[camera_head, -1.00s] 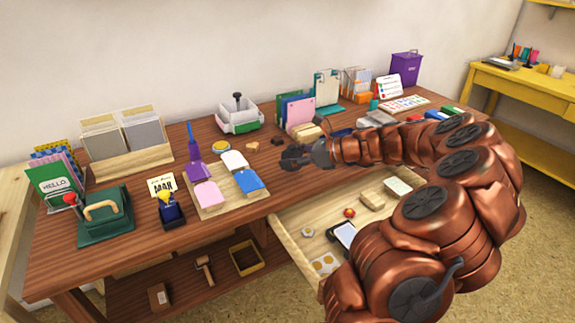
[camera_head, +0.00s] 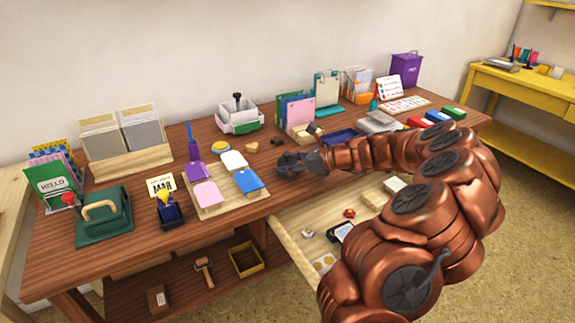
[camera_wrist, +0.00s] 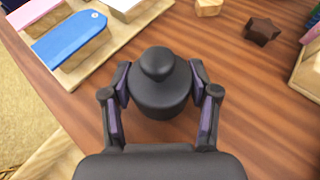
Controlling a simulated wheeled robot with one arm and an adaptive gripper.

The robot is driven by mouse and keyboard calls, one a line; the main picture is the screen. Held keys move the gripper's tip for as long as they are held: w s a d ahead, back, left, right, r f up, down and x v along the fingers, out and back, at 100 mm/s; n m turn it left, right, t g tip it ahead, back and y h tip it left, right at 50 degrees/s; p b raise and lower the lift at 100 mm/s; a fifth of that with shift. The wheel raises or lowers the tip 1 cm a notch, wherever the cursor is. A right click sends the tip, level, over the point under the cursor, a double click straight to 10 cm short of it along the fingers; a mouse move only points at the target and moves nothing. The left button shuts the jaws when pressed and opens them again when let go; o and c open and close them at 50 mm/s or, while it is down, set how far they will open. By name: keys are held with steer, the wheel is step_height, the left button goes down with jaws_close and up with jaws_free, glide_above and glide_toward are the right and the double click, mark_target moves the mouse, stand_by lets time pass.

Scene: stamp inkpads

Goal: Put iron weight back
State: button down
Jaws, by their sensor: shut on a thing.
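The iron weight (camera_wrist: 160,92) is a dark grey round block with a knob on top, seen in the wrist view. My gripper (camera_wrist: 160,80) is shut on it, with a finger on its left and right sides. In the head view my gripper (camera_head: 289,166) is over the wooden desk, just right of the board with the coloured tags. I cannot tell whether the weight touches the desk top.
The tag board (camera_head: 213,206) with its blue tag (camera_head: 247,181) lies close on the left. An open drawer (camera_head: 284,238) with small items is below my arm. A dark wooden star (camera_wrist: 262,31) and a wooden block (camera_wrist: 208,8) lie beyond the weight.

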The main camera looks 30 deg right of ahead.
steer(key=shift+c, duration=1.4)
jaws_free()
steer(key=shift+f, duration=0.1)
steer(key=shift+s+d+r, duration=0.2)
steer(key=shift+s+r, duration=0.05)
steer(key=p+v, duration=0.1)
steer(key=v, duration=1)
steer(key=shift+s+r, duration=0.1)
steer(key=shift+s, duration=0.1)
